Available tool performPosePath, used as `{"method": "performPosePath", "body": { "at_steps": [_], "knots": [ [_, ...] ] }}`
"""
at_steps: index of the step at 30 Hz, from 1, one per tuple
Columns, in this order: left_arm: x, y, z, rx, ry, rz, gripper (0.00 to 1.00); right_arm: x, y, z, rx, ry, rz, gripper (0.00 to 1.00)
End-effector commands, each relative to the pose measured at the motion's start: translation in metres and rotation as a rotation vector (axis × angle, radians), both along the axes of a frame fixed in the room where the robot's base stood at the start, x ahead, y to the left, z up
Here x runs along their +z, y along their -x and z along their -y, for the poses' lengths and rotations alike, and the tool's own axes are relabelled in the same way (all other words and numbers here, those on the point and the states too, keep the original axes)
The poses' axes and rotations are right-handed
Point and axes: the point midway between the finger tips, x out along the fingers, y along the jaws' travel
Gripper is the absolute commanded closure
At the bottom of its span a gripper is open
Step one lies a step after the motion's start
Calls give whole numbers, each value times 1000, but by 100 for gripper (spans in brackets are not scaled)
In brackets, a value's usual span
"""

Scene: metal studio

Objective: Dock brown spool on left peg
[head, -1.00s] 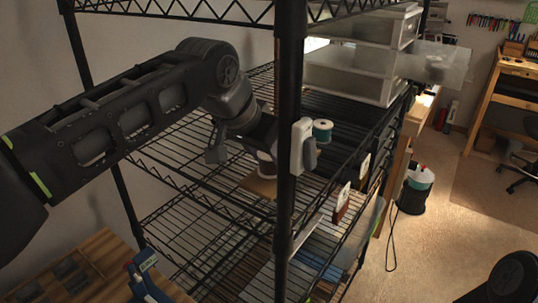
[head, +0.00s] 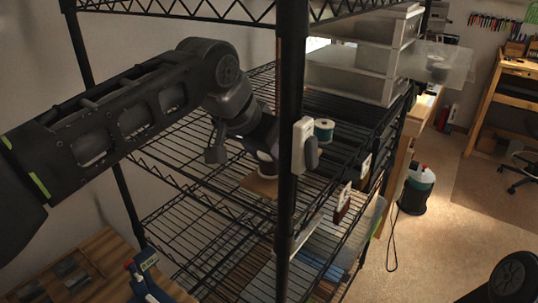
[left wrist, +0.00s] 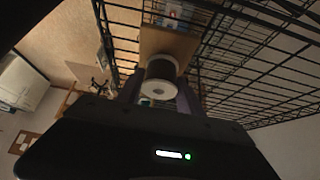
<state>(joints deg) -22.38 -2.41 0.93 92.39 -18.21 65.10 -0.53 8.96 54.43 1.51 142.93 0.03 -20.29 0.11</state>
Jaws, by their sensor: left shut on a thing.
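My left gripper (head: 262,150) reaches over the middle wire shelf, partly hidden behind the black front post. It is shut on the brown spool, which has pale flanges; only a bit of the spool (head: 268,169) shows in the head view. In the left wrist view the spool (left wrist: 160,78) sits between the fingers with its round white end facing the camera. A flat brown board (head: 262,187) lies on the shelf just below the spool; in the left wrist view the board (left wrist: 172,42) shows beyond it. I cannot make out the pegs. My right gripper is out of view.
A teal spool (head: 323,129) stands on the shelf to the right of the post. A white box-like device (head: 301,146) is fixed at the black post (head: 289,90). White drawers (head: 350,75) stand at the back. The wire shelf (head: 185,150) left of the board is bare.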

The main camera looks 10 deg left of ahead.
Motion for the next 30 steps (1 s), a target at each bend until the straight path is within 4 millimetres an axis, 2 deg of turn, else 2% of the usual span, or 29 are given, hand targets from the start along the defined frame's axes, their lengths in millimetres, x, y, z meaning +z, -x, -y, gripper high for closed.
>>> {"method": "performPosePath", "body": {
  "at_steps": [19, 20, 23, 30],
  "knots": [
    [-13, 0, 0, 0, 0, 0, 96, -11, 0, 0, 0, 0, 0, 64],
    [-12, 0, 0, 0, 0, 0, 55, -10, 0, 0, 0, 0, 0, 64],
    [-12, 0, 0, 0, 0, 0, 48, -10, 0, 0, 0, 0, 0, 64],
    [-12, 0, 0, 0, 0, 0, 48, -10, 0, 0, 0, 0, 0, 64]
  ]
}}
